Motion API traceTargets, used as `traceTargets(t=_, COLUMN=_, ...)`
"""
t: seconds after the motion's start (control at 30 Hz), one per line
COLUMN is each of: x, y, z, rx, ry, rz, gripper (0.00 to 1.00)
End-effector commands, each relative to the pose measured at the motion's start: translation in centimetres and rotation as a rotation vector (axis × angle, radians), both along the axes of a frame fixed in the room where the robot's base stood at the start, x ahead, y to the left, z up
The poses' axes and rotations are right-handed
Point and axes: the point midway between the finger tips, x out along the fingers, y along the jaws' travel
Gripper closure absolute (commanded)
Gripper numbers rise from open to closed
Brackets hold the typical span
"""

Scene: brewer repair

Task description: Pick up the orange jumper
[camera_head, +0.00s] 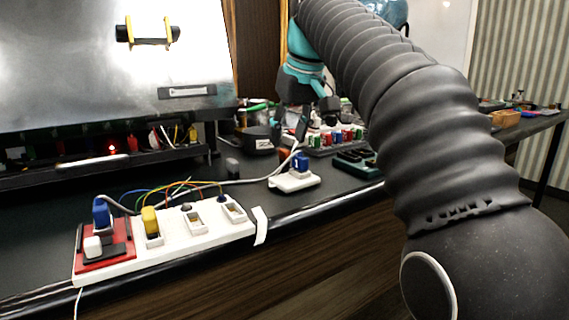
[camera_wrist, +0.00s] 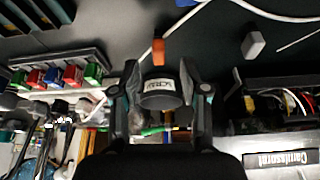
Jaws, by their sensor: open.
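The orange jumper (camera_wrist: 158,52) is a small upright-looking block on the dark bench. It shows in the wrist view just beyond my fingertips, roughly centred between them. In the head view the jumper (camera_head: 284,155) is a small orange patch, partly hidden by nearby things. My gripper (camera_wrist: 160,72) is open, with one finger on each side and nothing held between them. In the head view my gripper (camera_head: 304,124) reaches down over the bench behind the jumper. I cannot tell the exact height of the fingertips above the bench.
A round black holder with a white label (camera_wrist: 160,92) lies under the gripper. A rack of coloured plugs (camera_wrist: 62,76) stands left, and a grey block (camera_wrist: 253,44) right. A white module with a blue plug (camera_head: 295,180) and a long white board (camera_head: 175,237) line the front edge.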

Motion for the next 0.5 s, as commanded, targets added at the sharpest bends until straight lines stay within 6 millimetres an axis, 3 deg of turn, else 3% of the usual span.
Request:
traceTargets(t=0.33, x=1.4, y=0.7, z=-4.2, rx=-0.001, ry=0.003, rz=0.000, gripper=0.55)
traceTargets(t=0.5, x=1.7, y=0.9, z=-4.6, rx=0.000, ry=0.000, rz=0.000, gripper=0.55)
